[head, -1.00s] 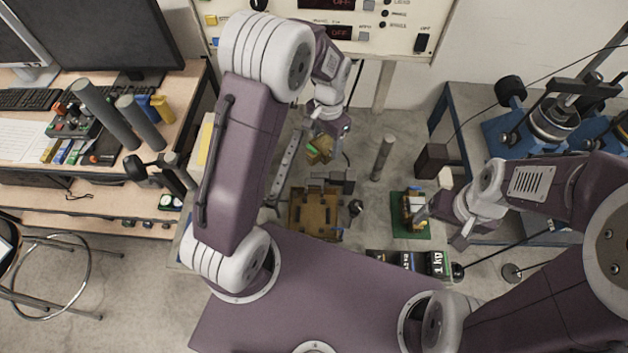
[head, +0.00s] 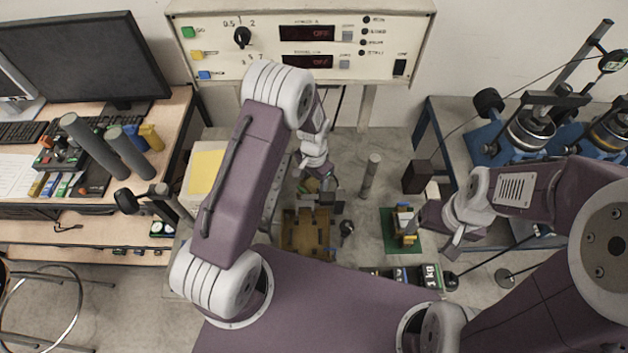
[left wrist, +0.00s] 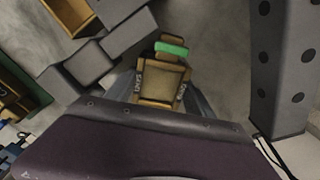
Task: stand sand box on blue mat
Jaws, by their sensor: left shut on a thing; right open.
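My left gripper (head: 322,184) is shut on a tan, sand-coloured box (left wrist: 161,80), which sits between its fingers in the left wrist view. A green piece (left wrist: 171,48) shows just beyond the box. In the head view the box (head: 311,185) is small and partly hidden by the gripper, above the floor behind a brown wooden tray (head: 290,238). My right gripper (head: 440,232) is open and empty, just right of a green mat (head: 391,219). I cannot make out a blue mat in either view.
Several small blocks (head: 405,222) stand on the green mat. Grey blocks (head: 325,199) lie at the tray's far edge. A grey post (head: 370,176) and a dark box (head: 417,177) stand behind the mat. A control panel (head: 300,40) is at the back.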

